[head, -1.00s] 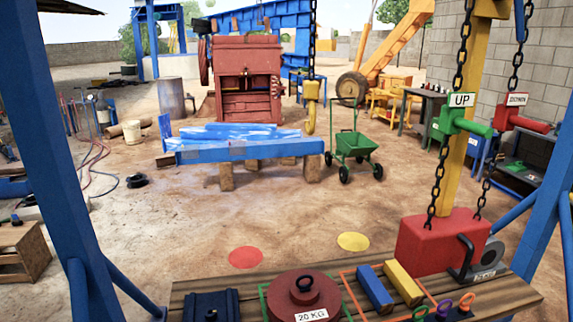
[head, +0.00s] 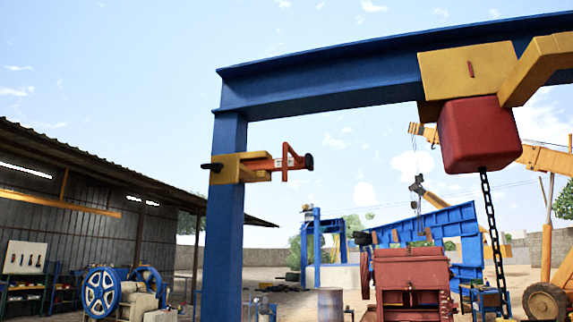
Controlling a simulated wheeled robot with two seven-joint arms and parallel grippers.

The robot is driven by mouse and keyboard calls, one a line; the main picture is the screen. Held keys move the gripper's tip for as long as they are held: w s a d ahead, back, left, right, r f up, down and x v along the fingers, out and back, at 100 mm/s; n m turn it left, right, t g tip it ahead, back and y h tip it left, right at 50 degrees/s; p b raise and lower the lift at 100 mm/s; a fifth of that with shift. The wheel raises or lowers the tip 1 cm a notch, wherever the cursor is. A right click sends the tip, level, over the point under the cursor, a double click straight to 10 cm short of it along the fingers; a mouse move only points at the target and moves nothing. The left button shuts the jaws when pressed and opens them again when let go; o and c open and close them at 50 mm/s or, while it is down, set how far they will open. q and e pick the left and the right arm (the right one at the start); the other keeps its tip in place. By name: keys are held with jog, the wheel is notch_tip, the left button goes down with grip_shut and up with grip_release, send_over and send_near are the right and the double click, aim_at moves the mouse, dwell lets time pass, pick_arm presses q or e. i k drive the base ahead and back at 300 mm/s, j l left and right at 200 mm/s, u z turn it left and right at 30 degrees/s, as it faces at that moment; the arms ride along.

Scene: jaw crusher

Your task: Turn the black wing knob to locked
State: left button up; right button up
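A yellow bracket (head: 234,168) is clamped on the blue upright post in the head view. A small black knob (head: 211,167) sticks out from its left side; it may be the wing knob, but its setting is too small to read. A red and orange latch piece (head: 275,164) reaches right from the bracket and ends in another black round part (head: 308,161). Neither of my grippers is in view.
The blue post (head: 222,240) carries a blue overhead beam (head: 360,70). A red hoist block (head: 480,135) with a chain (head: 489,215) hangs at right. Behind stand a red crusher (head: 412,285), a blue-wheeled machine (head: 103,292) and a shed (head: 90,190).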

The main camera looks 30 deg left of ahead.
aim_at(216, 167)
jog(key=u, duration=1.4)
